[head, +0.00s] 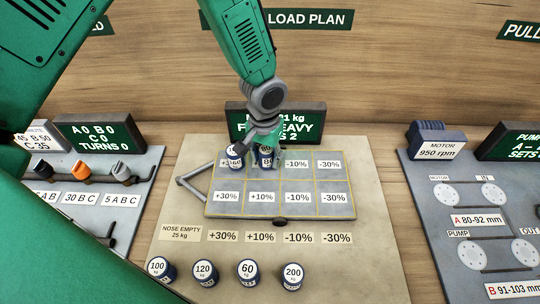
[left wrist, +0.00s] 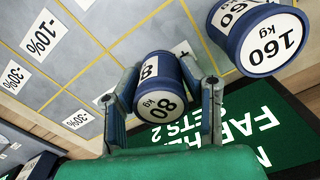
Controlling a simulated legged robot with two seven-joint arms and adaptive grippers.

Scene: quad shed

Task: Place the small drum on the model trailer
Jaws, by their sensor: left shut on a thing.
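My left gripper (head: 265,146) is shut on a dark blue drum (head: 266,161) with a white "80 kg" label. It is over the far row of the grey model trailer (head: 333,181), in the second column from the left. In the left wrist view the 80 drum (left wrist: 160,80) sits between both fingers (left wrist: 166,92). I cannot tell whether its base touches the deck. A blue "160" drum (left wrist: 258,38) stands close beside it; in the head view this drum (head: 235,160) is in the far left cell. My right gripper is not in view.
Drums marked 100 (head: 160,270), 120 (head: 205,274), 60 (head: 248,273) and 200 (head: 292,277) stand along the board's front. A green sign (head: 315,122) stands close behind the trailer. Panels flank the board, with levers (head: 82,172) left and a motor panel (head: 432,178) right. The trailer's right cells are clear.

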